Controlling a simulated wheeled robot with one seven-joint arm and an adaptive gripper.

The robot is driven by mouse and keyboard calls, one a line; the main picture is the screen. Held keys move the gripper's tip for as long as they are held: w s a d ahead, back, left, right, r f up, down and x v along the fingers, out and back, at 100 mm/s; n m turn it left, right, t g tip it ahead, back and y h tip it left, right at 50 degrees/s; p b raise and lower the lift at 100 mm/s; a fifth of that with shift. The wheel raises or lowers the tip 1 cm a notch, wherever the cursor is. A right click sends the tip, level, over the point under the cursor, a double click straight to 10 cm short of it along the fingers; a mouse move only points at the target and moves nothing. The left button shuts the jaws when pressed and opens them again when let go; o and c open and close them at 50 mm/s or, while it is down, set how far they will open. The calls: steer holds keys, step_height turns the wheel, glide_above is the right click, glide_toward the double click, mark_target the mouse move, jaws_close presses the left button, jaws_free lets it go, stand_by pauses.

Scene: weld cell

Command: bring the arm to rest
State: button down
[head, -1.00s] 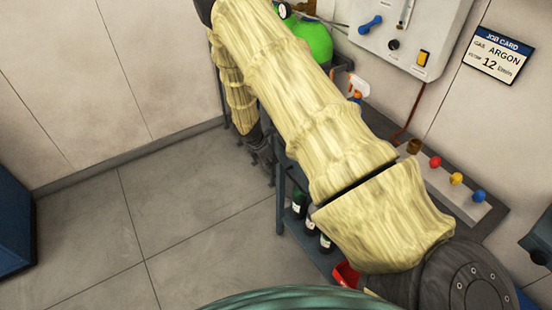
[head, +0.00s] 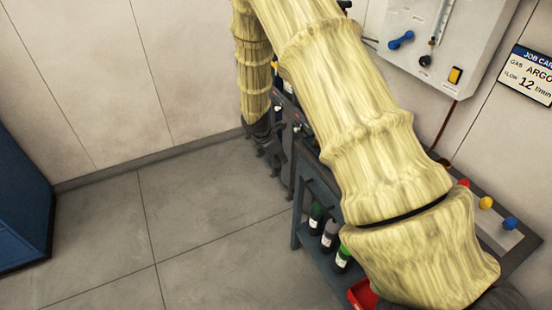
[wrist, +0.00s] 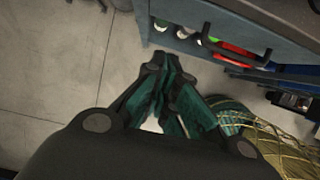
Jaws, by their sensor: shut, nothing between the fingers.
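My arm, in a pale yellow cover, crosses the head view from lower right up to the top and bends down again at the far side. My gripper (head: 278,166) hangs fingers down beside the dark work stand (head: 322,183), partly hidden by the arm. In the wrist view my gripper (wrist: 160,70) is shut, with its teal-green fingers together and nothing held. Bare floor and the stand's edge show beyond the fingertips. I cannot tell how far the gripper is from the stand.
Several bottles (head: 331,234) and a red bin (head: 361,294) sit on the stand's lower shelf. Coloured knobs (head: 486,203) line its top. A white control panel (head: 425,38) and a job card (head: 530,75) are on the wall. A blue cabinet (head: 22,205) stands left; the floor (head: 190,235) between is clear.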

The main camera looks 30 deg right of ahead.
steer(key=s+a+f+m+y, duration=0.2)
steer(key=s+a+f+m, duration=0.2)
steer(key=s+a+f, duration=0.5)
steer(key=s+a+f+m+y, duration=0.2)
steer(key=s+a+f+m, duration=0.25)
steer(key=s+f, duration=0.4)
steer(key=s+a+m, duration=0.2)
steer(key=s+m, duration=0.2)
steer(key=s, duration=0.7)
steer(key=s+a+m, duration=0.3)
steer(key=s+m, duration=0.2)
steer(key=s, duration=0.6)
steer(key=shift+s+a+f, duration=0.15)
steer(key=shift+a+f, duration=0.2)
steer(key=shift+f, duration=0.1)
